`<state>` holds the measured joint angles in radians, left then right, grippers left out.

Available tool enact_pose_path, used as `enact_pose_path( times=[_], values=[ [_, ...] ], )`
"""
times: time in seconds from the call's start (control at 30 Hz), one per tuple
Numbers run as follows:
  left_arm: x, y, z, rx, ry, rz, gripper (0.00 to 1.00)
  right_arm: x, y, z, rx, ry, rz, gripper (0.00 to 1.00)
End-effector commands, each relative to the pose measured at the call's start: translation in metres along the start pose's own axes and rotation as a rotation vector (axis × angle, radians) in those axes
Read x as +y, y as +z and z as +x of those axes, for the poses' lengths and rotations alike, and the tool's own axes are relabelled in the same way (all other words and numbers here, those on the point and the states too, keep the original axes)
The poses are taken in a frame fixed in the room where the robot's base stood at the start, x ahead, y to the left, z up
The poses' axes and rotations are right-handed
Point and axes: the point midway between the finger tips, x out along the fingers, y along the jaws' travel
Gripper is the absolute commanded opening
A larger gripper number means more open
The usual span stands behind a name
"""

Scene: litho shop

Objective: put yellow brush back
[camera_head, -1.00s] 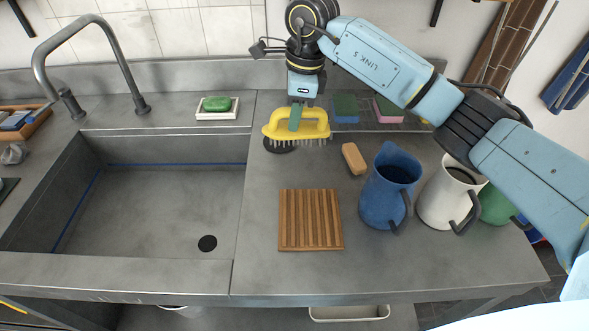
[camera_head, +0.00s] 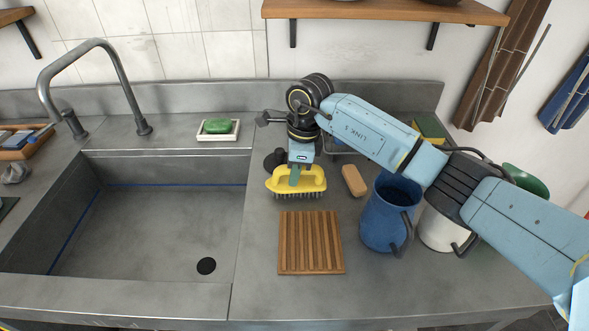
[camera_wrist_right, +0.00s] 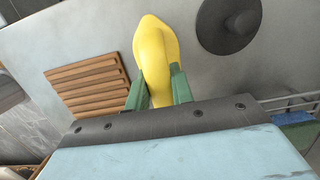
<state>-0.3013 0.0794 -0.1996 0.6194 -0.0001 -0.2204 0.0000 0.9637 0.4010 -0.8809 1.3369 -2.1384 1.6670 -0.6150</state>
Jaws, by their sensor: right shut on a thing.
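The yellow brush (camera_head: 297,180) has a loop handle and dark bristles pointing down. My right gripper (camera_head: 294,174) is shut on its handle and holds it just behind the wooden slatted rack (camera_head: 311,243). Whether the bristles touch the counter, I cannot tell. In the right wrist view the yellow brush (camera_wrist_right: 154,55) sits between the green fingertips of my right gripper (camera_wrist_right: 158,92), with the slatted rack (camera_wrist_right: 88,85) to its left. The rack's top is bare. My left gripper is not in view.
A dark round disc (camera_head: 274,160) lies behind the brush. A tan block (camera_head: 354,180), a blue jug (camera_head: 388,215) and a white jug (camera_head: 437,228) stand to the right. A sink (camera_head: 150,225) is at left, with green soap on a white dish (camera_head: 218,137) behind. Counter around the rack is clear.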

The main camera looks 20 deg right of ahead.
Motion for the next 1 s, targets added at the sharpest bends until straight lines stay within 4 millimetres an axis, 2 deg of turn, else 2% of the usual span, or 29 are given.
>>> enact_pose_path(
  times=[0.07,0.1,0.23,0.5,0.63,0.77,1.0],
  values=[
    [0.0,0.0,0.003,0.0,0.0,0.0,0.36,0.0,-0.001,0.003,0.0,-0.001,0.0,0.0],
    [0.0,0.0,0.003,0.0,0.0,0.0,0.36,0.0,-0.001,0.003,0.0,0.0,0.0,0.27],
    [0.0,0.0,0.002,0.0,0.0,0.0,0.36,0.0,-0.001,0.002,0.0,0.0,0.0,0.44],
    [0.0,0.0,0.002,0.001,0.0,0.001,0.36,0.0,-0.001,0.002,0.0,0.0,0.0,0.45],
    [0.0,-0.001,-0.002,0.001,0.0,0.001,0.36,0.0,0.0,-0.005,0.0,-0.001,0.0,0.45],
    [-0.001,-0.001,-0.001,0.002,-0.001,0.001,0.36,-0.001,0.0,-0.026,-0.001,-0.005,0.0,0.45],
    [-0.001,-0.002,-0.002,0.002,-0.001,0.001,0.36,-0.001,0.0,-0.079,0.001,-0.004,-0.001,0.45]
  ],
)
